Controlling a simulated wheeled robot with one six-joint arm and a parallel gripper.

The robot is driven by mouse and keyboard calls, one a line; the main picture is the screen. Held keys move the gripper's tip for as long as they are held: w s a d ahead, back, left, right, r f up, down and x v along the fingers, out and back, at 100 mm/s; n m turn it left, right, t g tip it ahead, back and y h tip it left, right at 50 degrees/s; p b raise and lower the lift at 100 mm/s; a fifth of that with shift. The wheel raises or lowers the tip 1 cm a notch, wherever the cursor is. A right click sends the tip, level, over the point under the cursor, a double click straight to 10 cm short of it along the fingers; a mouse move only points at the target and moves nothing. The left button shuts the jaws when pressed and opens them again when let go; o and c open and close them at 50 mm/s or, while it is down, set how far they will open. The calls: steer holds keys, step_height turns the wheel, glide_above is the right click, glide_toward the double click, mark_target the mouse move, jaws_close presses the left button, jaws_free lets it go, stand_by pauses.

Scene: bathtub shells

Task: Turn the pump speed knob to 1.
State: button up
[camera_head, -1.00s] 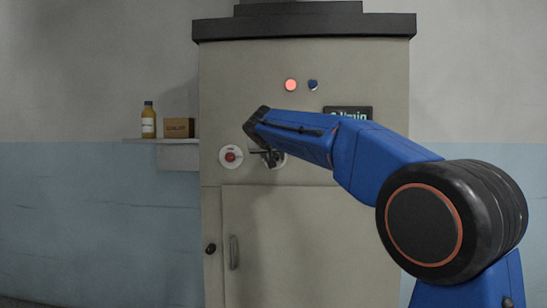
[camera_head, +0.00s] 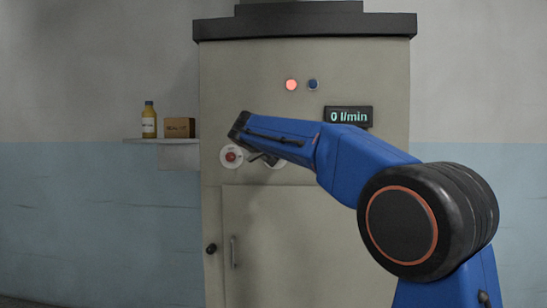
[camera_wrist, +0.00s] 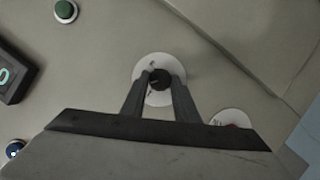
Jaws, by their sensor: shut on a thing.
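The pump speed knob (camera_wrist: 160,80) is dark and round, set on a white dial plate (camera_wrist: 146,68) in the wrist view. My gripper (camera_wrist: 160,84) has its two fingers on either side of the knob and is shut on it. The dial marks are too small to read. In the head view my gripper (camera_head: 262,157) is mostly behind my blue arm, and the knob is hidden; only part of its white plate (camera_head: 278,163) shows. The display (camera_head: 348,115) reads "0 l/min".
A red button on a white plate (camera_head: 231,156) is left of the dial. A lit red lamp (camera_head: 291,85) and a blue button (camera_head: 313,85) sit above. A green button (camera_wrist: 65,10) shows in the wrist view. A shelf (camera_head: 150,140) holds a bottle (camera_head: 149,122) and a box (camera_head: 180,127).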

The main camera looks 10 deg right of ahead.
steer(key=n+h, duration=0.2)
steer(key=n, duration=0.1)
steer(key=n+h, duration=0.1)
steer(key=n, duration=0.1)
steer(key=shift+w+a+f, duration=0.1)
steer(key=shift+a+f, duration=0.15)
stand_by(0.5)
steer(key=o, duration=1.1)
steer(key=shift+c, duration=0.2)
steer(key=v, duration=1.7)
steer(key=shift+s+f, duration=0.25)
steer(key=shift+f, duration=0.1)
steer(key=shift+a, duration=0.15)
